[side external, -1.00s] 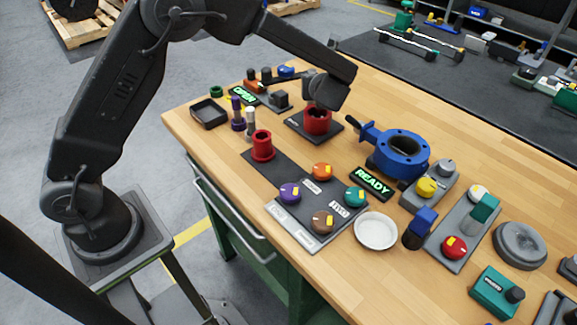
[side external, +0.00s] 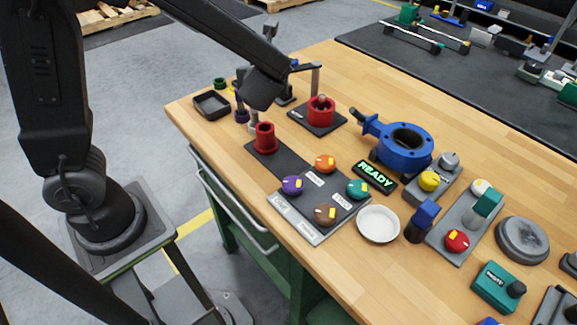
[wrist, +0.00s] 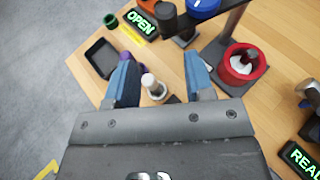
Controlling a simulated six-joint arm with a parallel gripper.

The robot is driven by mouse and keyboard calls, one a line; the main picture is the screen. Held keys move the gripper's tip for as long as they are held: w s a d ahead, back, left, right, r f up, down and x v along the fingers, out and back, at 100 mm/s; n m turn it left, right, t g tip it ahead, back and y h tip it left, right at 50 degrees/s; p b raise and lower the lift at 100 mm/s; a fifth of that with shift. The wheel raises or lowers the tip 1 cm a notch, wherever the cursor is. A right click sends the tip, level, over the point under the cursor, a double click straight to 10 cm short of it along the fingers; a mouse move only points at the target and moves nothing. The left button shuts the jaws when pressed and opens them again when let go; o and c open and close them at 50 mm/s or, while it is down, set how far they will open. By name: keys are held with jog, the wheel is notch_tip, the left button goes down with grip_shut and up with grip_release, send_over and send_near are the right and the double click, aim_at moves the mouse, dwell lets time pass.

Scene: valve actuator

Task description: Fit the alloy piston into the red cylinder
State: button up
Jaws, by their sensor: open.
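A pale grey-white piston (wrist: 152,85) stands on the table and appears between my open fingers in the wrist view. In the side view it (side external: 254,126) is partly covered by my gripper. My gripper (wrist: 160,82) is open and empty above it; in the side view its fingertips are largely hidden. One red cylinder (side external: 320,115) stands on a dark base; a grey rod-like part (wrist: 249,56) shows inside it, with pale material around it. A second red cylinder (side external: 264,138) stands upright on a dark strip nearer the front. I cannot tell whether the rod belongs to an alloy piston.
A purple piston (side external: 241,115) stands close beside the pale one. A black tray (side external: 211,105) lies to the left. A blue valve body (side external: 402,150), knob panel (side external: 312,205) and white dish (side external: 378,224) occupy the right and front.

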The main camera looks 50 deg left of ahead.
jog(key=s+a, duration=0.1)
jog(key=s, duration=0.5)
jog(key=w+d+f, duration=0.1)
jog(key=d+f, duration=0.2)
jog(key=f, duration=0.1)
jog(key=w+d+f, duration=0.2)
jog(key=d+f, duration=0.1)
jog(key=d, duration=0.1)
jog(key=w+d+f, duration=0.1)
jog(key=d+f, duration=0.2)
jog(key=f, duration=0.1)
jog(key=shift+w+d+f, duration=0.2)
jog(key=shift+d+f, duration=0.05)
jog(key=shift+f, duration=0.1)
jog(key=v, duration=1.3)
jog(key=shift+s+d, duration=0.15)
jog(key=shift+s, duration=0.25)
jog(key=s+a+r+n+g+h, duration=0.1)
jog(key=s+a+r+n+h, duration=0.4)
jog(key=n, duration=0.7)
jog(key=s+a+r+n+g+h, duration=0.1)
jog(key=s+a+r+n+h, duration=0.4)
jog(key=n, duration=0.8)
notch_tip(320, 180, up, 3)
jog(key=shift+a+f+n+g+h, duration=0.1)
jog(key=shift+a+n+g+h, duration=0.2)
jog(key=shift+a, duration=0.65)
